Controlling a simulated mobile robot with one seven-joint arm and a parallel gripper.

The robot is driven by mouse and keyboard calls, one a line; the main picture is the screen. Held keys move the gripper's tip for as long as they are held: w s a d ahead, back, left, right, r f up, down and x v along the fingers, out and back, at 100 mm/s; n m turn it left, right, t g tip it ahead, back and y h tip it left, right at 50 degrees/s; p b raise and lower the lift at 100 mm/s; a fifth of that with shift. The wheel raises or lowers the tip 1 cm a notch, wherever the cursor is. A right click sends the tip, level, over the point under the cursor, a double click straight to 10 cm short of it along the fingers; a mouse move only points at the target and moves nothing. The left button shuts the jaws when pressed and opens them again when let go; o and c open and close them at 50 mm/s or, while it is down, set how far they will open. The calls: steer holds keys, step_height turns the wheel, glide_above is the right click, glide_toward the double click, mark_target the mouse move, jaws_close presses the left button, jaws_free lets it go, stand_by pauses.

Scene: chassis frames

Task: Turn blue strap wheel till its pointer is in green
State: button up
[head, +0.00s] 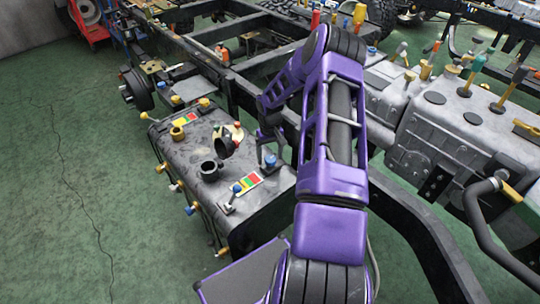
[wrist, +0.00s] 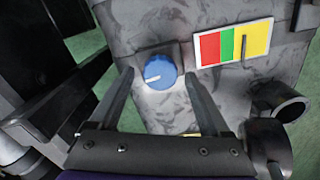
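The blue strap wheel (wrist: 160,72) is a round knob with a white mark on its left side, set on a grey plate on the scuffed tank (head: 150,170). Its top also shows in the head view (head: 270,160). A red, green and yellow panel (wrist: 210,49) lies right of it in the wrist view. A thin dark pointer (wrist: 243,50) stands over the yellow, close to the green edge. My gripper (wrist: 159,75) is open, one finger on each side of the wheel, with gaps visible. How deep the fingertips reach is unclear.
A dark open pipe neck (wrist: 278,101) stands near my right finger. Another coloured panel (head: 186,119) with a yellow knob (head: 178,133) is farther back on the tank. A second blue knob (head: 237,188) is near the front. A black chassis rail (head: 405,215) runs to the right.

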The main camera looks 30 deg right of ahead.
jaws_close()
steer(key=shift+m, duration=0.3)
steer(key=shift+m+b, duration=0.95)
steer(key=shift+m, duration=0.25)
steer(key=shift+d+m+b, duration=0.1)
steer(key=shift+m+b, duration=0.7)
steer(key=shift+m, duration=1.1)
steer(key=shift+o, duration=0.3)
jaws_free()
